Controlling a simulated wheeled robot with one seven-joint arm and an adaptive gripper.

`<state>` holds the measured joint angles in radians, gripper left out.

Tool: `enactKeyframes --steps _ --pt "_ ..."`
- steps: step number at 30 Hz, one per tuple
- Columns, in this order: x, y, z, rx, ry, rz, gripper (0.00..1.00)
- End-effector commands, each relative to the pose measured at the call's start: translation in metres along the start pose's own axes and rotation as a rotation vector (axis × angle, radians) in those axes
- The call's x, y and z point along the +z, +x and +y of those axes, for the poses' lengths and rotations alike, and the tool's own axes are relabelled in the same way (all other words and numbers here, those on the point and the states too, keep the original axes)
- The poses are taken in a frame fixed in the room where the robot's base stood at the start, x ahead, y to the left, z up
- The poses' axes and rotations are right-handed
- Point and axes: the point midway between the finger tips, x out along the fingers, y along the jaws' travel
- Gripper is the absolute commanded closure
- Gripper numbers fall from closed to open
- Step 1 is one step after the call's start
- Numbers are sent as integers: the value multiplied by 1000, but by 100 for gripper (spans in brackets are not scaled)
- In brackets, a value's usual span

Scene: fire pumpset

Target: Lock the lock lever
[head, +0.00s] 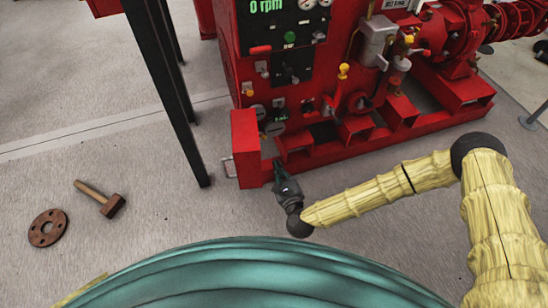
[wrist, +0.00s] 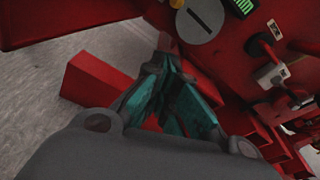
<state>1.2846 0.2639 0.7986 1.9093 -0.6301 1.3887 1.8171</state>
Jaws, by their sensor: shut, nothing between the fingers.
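The red pump panel (head: 290,70) has several small levers and switches; I cannot tell which one is the lock lever. In the wrist view a black lever switch with a pale label (wrist: 263,46) sits on the red panel, right of a grey slotted dial (wrist: 200,18). My gripper (head: 279,166) is low in front of the panel's lower left corner. In the wrist view the fingers of my gripper (wrist: 172,62) come together at the tips and hold nothing. The tips appear below the slotted dial and left of the black switch; whether they touch the red metal is unclear.
A red box-shaped block (head: 245,145) and red base rail (head: 385,125) lie close to my gripper. A black post (head: 165,85) stands to the left. A mallet (head: 103,198) and rusty flange (head: 48,228) lie on the floor, which is otherwise open at left.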

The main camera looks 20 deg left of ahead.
Motion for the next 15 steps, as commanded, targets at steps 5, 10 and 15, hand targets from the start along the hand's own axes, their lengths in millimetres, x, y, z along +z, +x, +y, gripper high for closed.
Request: enactKeyframes --steps 5,10,15 --pt "-3 25 1 -2 -1 -2 100" --pt "-3 52 1 -1 -2 -2 100" --pt "-2 74 1 -1 -1 -1 100"
